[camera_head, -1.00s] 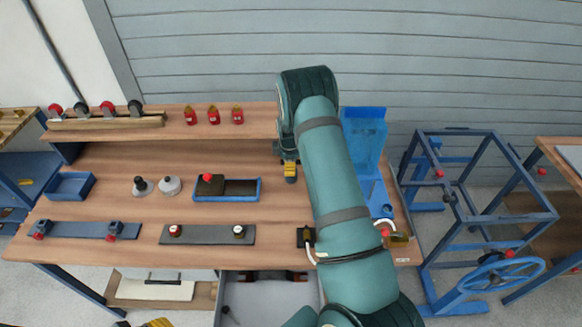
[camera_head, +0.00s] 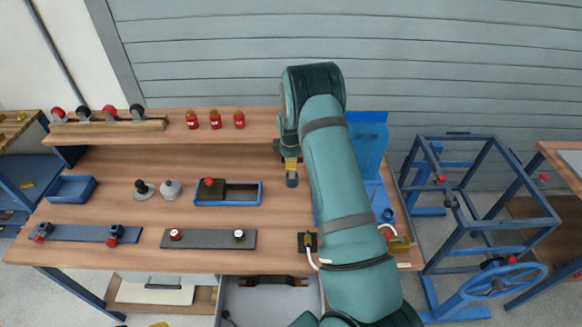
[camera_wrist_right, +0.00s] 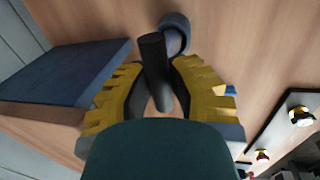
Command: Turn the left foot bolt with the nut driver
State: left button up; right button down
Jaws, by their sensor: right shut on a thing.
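My right gripper (camera_head: 291,163) hangs over the bench behind the blue stand's left side. In the right wrist view its yellow-padded fingers (camera_wrist_right: 158,90) are shut on a dark rod, seemingly the nut driver (camera_wrist_right: 155,65). A blue-grey round cup or ring (camera_wrist_right: 175,32) shows beyond the rod's end, also just below the gripper in the head view (camera_head: 292,181); I cannot tell whether they touch. The left foot bolt cannot be made out for certain. Only a yellow-and-dark scrap of my left gripper (camera_head: 160,324) shows at the bottom edge.
A grey strip with two knobs (camera_head: 208,239), a strip with two clamps (camera_head: 84,234), a blue tray (camera_head: 254,194) and a blue bin (camera_head: 72,189) lie on the bench. The blue stand (camera_head: 368,140) is partly hidden by my right arm. A shelf runs behind.

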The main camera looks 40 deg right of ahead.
notch_tip(320, 180, up, 6)
jog(key=shift+r, duration=0.1)
jog(key=shift+s+r, duration=0.2)
jog(key=shift+s, duration=0.05)
jog(key=s+a+b, duration=0.3)
jog(key=s+b, duration=0.1)
jog(key=s, duration=1.4)
jog(key=shift+f+b, duration=2.05)
jog(key=shift+f, duration=0.5)
jog(key=shift+f, duration=0.2)
jog(key=shift+f+b, duration=0.5)
jog(key=shift+f+b, duration=0.7)
jog(key=shift+f, duration=0.3)
